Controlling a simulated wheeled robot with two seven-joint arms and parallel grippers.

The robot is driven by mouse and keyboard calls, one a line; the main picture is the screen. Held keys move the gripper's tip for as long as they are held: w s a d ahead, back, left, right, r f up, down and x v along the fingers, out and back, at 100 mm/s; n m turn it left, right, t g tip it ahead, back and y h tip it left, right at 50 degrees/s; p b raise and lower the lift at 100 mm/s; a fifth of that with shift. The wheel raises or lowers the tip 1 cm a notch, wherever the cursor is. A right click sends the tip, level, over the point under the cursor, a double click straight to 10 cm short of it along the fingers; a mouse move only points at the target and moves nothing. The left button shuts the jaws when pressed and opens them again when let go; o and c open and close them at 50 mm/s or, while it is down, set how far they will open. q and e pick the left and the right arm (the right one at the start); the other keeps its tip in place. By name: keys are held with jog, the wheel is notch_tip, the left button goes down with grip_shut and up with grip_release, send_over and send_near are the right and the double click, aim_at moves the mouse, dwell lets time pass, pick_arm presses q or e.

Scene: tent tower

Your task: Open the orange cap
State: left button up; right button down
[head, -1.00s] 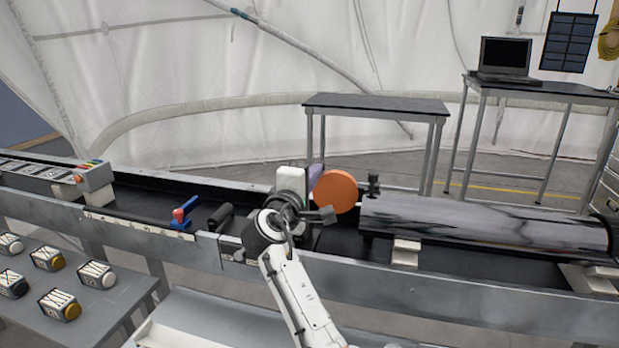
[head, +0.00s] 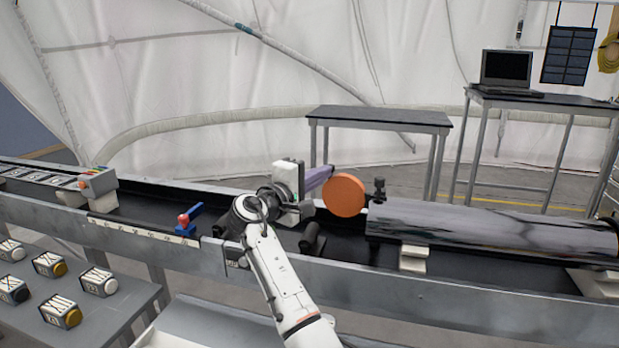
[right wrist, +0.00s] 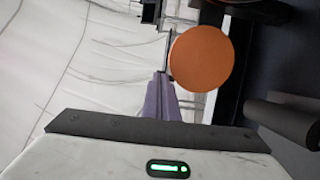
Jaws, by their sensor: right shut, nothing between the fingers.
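The orange cap (head: 345,195) is a round disc at the left end of a long grey tube (head: 480,228), its face turned left. In the right wrist view the orange cap (right wrist: 201,58) is right of the fingers. My right gripper (head: 326,174) has purple fingers, shut and empty, pointing right toward the cap's upper left edge. In the right wrist view the gripper (right wrist: 164,78) is close to the cap's left edge; I cannot tell whether they touch. How the cap joins the tube is hidden. My left gripper is not in view.
The tube lies on pale supports (head: 414,258) in a black trough with a grey metal rail (head: 370,280). A small black fitting (head: 379,188) stands by the tube's end. A black roller (head: 312,240) and a blue-and-red lever (head: 188,219) are left of the cap.

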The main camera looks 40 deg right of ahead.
notch_tip(320, 180, up, 10)
jog(key=shift+p, duration=0.3)
dwell(0.3)
